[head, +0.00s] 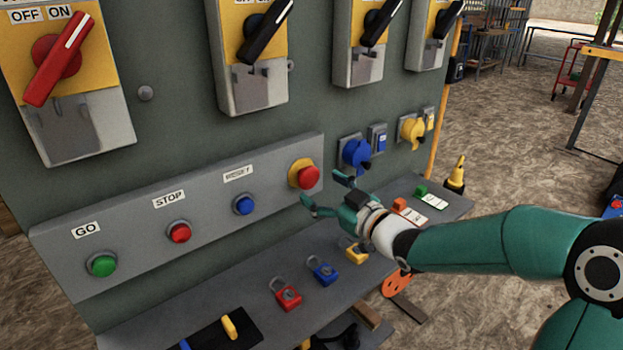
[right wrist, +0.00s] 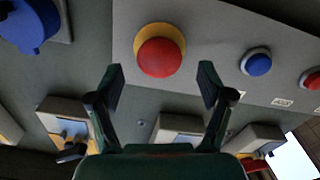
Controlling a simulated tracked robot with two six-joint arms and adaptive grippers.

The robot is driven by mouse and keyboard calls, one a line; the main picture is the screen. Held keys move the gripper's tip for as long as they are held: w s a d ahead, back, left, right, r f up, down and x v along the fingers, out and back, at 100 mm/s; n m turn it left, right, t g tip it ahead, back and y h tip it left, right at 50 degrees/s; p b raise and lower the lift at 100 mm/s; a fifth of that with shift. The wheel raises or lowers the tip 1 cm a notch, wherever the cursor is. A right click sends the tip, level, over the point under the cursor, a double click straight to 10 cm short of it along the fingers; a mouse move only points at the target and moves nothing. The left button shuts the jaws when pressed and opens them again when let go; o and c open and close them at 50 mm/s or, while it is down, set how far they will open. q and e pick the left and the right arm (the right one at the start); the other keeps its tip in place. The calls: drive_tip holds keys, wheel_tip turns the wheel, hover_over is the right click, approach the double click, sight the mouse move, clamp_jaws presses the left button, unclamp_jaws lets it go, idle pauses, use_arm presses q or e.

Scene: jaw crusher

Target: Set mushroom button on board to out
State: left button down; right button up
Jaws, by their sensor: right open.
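The mushroom button (head: 308,176) is a red domed cap on a yellow round base, at the right end of the grey button strip on the board (head: 180,100). In the right wrist view the red cap (right wrist: 160,57) sits ahead of my fingers, roughly midway between them and a little above their tips. My right gripper (head: 325,190) is open and empty, just in front of the button and apart from it. Its two fingers also show in the right wrist view (right wrist: 160,82). Whether the button is in or out I cannot tell. My left gripper is not in view.
A green GO button (head: 102,265), a red STOP button (head: 179,232) and a blue RESET button (head: 243,205) share the strip. A blue plug (head: 355,153) is right of the mushroom button. Red (head: 286,296), blue and yellow padlocks lie on the shelf below.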

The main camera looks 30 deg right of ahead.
sight(312, 181)
drive_tip(key=shift+w+a, duration=0.15)
drive_tip(key=shift+w, duration=2.2)
